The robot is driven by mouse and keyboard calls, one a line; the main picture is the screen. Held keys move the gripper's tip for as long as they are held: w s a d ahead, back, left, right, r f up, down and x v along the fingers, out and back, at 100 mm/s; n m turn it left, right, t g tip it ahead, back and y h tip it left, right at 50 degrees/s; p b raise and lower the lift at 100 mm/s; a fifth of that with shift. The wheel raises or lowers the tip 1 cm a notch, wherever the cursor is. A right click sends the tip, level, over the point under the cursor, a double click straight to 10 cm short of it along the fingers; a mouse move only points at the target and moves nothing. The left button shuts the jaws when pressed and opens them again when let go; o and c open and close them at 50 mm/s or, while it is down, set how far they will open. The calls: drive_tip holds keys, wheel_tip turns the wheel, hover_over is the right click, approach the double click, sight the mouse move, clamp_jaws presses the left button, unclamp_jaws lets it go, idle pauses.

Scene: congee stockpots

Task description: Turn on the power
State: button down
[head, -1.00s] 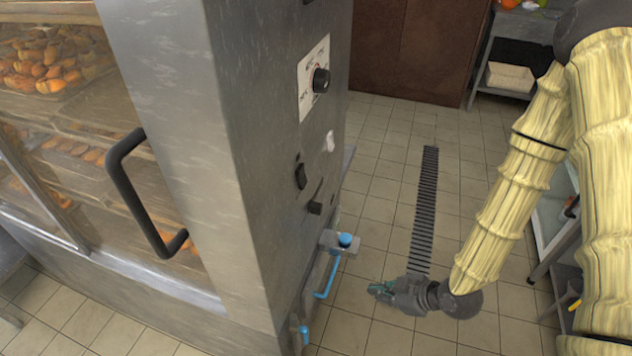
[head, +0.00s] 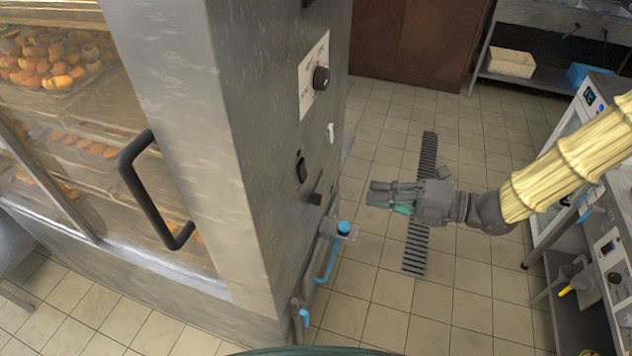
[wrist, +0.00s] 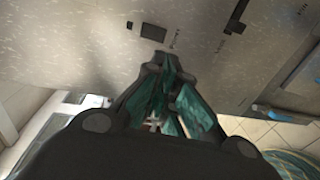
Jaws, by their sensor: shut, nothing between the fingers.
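A steel cabinet (head: 250,125) stands at the left, with its control panel on the narrow side facing right. The panel has a black rocker switch (head: 301,170), a black dial (head: 321,78) on a white plate, a small white fitting (head: 331,132) and a small black part (head: 315,199) lower down. My gripper (head: 372,194) is shut and empty, right of the panel and apart from it, pointing left toward it. In the wrist view, my gripper (wrist: 162,65) faces the steel panel, with a black rectangular part (wrist: 153,32) beyond the fingertips; I cannot tell which part it is.
A black door handle (head: 150,195) sticks out from the cabinet's glass front. Blue-handled valves and piping (head: 328,262) jut out below the panel. A floor drain (head: 415,250) runs under my gripper. Steel shelving and equipment (head: 600,200) stand at the right. The tiled floor between is free.

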sight(303, 182)
drive_tip(key=shift+p+x, duration=2.45)
drive_tip(key=shift+x, duration=4.55)
